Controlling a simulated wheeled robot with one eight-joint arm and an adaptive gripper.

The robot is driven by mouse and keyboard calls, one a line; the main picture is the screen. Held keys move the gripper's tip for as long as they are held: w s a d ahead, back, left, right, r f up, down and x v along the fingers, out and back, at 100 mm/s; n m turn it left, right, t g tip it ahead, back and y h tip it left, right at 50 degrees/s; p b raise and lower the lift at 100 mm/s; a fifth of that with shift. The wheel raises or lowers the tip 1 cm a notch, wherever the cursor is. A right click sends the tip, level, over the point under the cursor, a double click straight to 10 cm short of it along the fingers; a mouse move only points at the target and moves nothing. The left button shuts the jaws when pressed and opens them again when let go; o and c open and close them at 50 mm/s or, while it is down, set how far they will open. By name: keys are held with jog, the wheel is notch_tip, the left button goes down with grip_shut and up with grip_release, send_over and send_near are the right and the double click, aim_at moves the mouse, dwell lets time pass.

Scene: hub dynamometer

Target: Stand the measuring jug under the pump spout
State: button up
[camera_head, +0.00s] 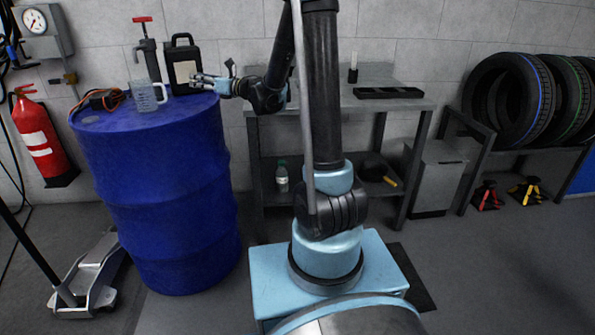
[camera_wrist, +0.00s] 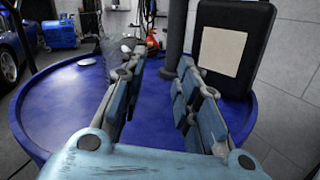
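The clear measuring jug (camera_head: 146,97) stands upright on top of the blue drum (camera_head: 160,190). The grey pump (camera_head: 148,62) with a red T-handle rises behind it; its spout is not clear. My gripper (camera_head: 196,80) is over the right side of the drum top, to the right of the jug and apart from it. In the wrist view my gripper (camera_wrist: 162,66) has its fingers spread with nothing between them. The jug shows faintly there (camera_wrist: 113,50), beyond the left finger, and the pump's dark post (camera_wrist: 175,38) stands beyond the right finger.
A black canister (camera_head: 183,62) with a beige label stands on the drum right by my gripper; it is large at right in the wrist view (camera_wrist: 225,78). An orange cable coil (camera_head: 103,98) lies at the drum's left. A metal workbench (camera_head: 350,105) stands at right.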

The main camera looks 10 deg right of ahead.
jog(key=w+d+r+m+t+h, duration=0.2)
jog(key=d+r+m+t+h, duration=0.35)
jog(key=d+m, duration=0.45)
jog(key=s+d+f+m+h, duration=0.1)
jog(key=s+d+m+h, duration=0.4)
jog(key=d+m, duration=0.45)
jog(key=s+d+f+m+h, duration=0.2)
jog(key=d+m+h, duration=0.4)
jog(key=d+m, duration=0.3)
jog(key=s+d+f+m+g+h, duration=0.2)
jog(key=s+d+f+m+g, duration=0.1)
jog(key=s+d+f+m, duration=0.5)
jog(key=s+a+f+m+g, duration=0.1)
jog(key=s+f+m+g, duration=0.2)
jog(key=s, duration=0.6)
jog(key=s+a+f+m+g+y, duration=0.1)
jog(key=s+a+f+m+g, duration=0.1)
jog(key=s+f+g, duration=0.2)
jog(key=s+a+f+m+g+y, duration=0.1)
jog(key=s+f+m+g, duration=0.2)
jog(key=s+f, duration=0.5)
jog(key=s, duration=0.8)
jog(key=shift+a+f+m, duration=0.2)
jog(key=shift+a+m, duration=0.15)
jog(key=shift+a, duration=0.05)
jog(key=shift+w+y, duration=0.15)
jog(key=shift+y, duration=0.1)
jog(key=shift+w+f+g, duration=0.2)
jog(key=shift+w+g, duration=0.05)
jog(key=shift+w, duration=0.1)
